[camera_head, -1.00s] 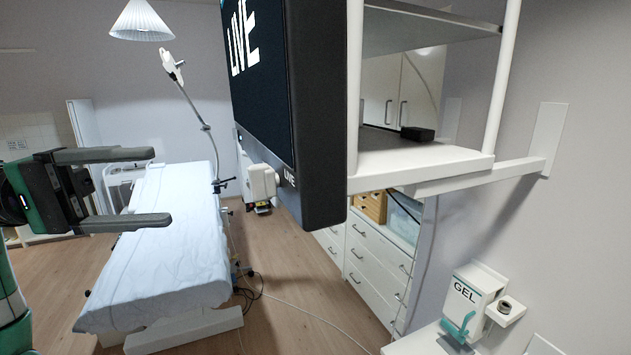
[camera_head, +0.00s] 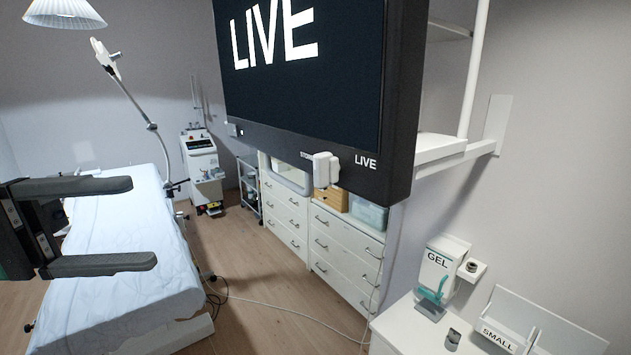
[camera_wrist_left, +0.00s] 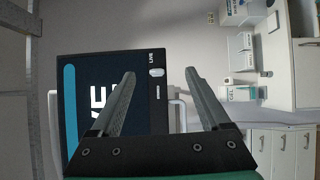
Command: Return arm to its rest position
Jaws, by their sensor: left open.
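My left gripper (camera_head: 144,222) is open and empty at the left of the head view, in front of the couch (camera_head: 128,235) with its pale blue sheet. Nothing is between its two grey fingers. In the left wrist view the open fingers (camera_wrist_left: 160,76) point towards the dark monitor (camera_wrist_left: 74,140), which lies beyond them. The monitor (camera_head: 300,75) shows "LIVE" and hangs at top centre of the head view, well to the right of the gripper. A small white knob (camera_head: 325,170) sits on its lower edge. My right gripper is in neither view.
White drawers (camera_head: 345,250) stand behind the monitor. A GEL holder (camera_head: 440,265) and a SMALL box (camera_head: 500,335) are at lower right. A thin cable (camera_head: 290,312) crosses the open floor.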

